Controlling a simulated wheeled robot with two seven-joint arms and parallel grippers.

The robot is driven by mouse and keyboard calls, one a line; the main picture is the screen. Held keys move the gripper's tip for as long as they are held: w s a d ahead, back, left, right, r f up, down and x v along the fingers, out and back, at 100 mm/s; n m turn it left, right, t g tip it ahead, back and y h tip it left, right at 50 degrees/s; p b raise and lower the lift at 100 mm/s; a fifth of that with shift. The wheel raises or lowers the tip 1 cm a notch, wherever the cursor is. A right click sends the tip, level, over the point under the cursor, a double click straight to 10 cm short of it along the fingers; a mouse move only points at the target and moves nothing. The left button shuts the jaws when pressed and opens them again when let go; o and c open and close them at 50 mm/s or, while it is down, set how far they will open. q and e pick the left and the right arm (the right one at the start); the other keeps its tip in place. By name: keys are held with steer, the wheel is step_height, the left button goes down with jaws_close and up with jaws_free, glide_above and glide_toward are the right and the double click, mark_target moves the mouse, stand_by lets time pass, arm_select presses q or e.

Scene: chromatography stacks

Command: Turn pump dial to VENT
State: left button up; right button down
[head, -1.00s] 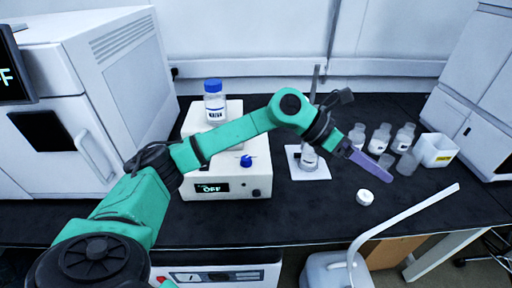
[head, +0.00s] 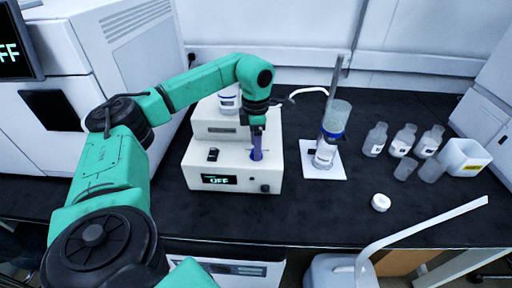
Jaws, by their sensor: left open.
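The pump is a white box (head: 236,181) on the black bench, with a small display (head: 219,180) reading OFF on its front. A black switch (head: 213,155) shows on its top left. My left gripper (head: 257,152) points down over the right part of the pump's top, with its purple fingers where the dial sits. The fingers hide the dial, so I cannot tell its setting or whether they touch it. The gripper is open, and its finger gap is hard to see from here. My right gripper is not in view.
A bottle (head: 228,101) stands on the pump's upper step, partly behind my arm. A glass column with a blue ring (head: 333,135) stands on a white base to the right. Several clear bottles (head: 403,141), a white bin (head: 465,158) and a white cap (head: 381,202) are further right.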

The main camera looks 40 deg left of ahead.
arm_select(q)
steer(key=shift+f, duration=0.7)
jaws_close()
